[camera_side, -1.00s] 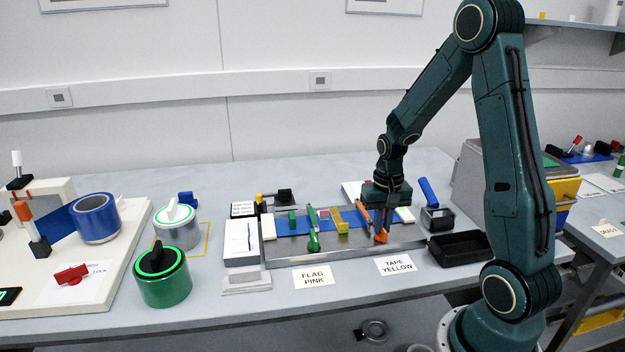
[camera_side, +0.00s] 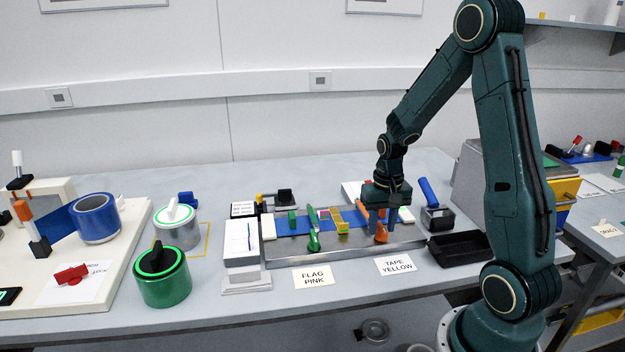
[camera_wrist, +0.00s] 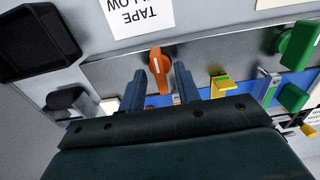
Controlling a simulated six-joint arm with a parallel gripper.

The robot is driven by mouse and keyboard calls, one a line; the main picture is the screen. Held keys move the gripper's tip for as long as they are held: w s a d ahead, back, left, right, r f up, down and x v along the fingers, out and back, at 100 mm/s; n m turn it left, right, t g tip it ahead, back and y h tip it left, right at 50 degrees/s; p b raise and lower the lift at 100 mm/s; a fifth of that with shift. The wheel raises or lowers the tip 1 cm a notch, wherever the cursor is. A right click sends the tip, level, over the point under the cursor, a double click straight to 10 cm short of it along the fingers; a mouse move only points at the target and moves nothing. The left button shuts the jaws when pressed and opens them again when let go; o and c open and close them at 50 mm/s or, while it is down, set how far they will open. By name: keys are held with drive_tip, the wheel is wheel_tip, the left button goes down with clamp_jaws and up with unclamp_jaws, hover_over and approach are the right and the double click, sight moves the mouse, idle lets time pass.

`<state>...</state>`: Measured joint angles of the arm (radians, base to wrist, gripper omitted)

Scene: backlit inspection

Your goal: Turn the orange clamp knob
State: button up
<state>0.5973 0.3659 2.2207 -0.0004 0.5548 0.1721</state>
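The orange clamp knob (camera_side: 381,236) stands near the right end of the metal tray, behind the "TAPE YELLOW" label. In the wrist view the orange knob (camera_wrist: 156,68) lies between my two fingers, with its narrow handle pointing toward the label. My gripper (camera_side: 377,229) points down over the knob. In the wrist view my gripper (camera_wrist: 159,78) is open, one finger on each side of the knob, with a visible gap on both sides. The lower part of the knob is partly hidden by the fingers and gripper body.
The green knob (camera_side: 313,240) and yellow clamp (camera_side: 339,220) stand left on the metal tray (camera_side: 350,248). A black bin (camera_side: 460,247) is close on the right, and a blue-handled tool (camera_side: 430,192) stands behind it. The labels (camera_side: 397,265) lie flat in front.

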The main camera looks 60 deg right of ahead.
sight(382, 226)
wheel_tip(382, 226, up, 14)
idle(0.8)
drive_tip(key=s+a+r+n+t, duration=0.2)
drive_tip(key=s+a+r+n, duration=0.1)
drive_tip(key=a, duration=0.6)
drive_tip(key=s+a+r+n+t, duration=0.3)
drive_tip(key=s+a+n, duration=0.2)
drive_tip(key=s+a, duration=0.3)
drive_tip(key=shift+a+r+n+t, duration=0.15)
drive_tip(key=shift+a+n+t, duration=0.2)
drive_tip(key=shift+a, duration=0.95)
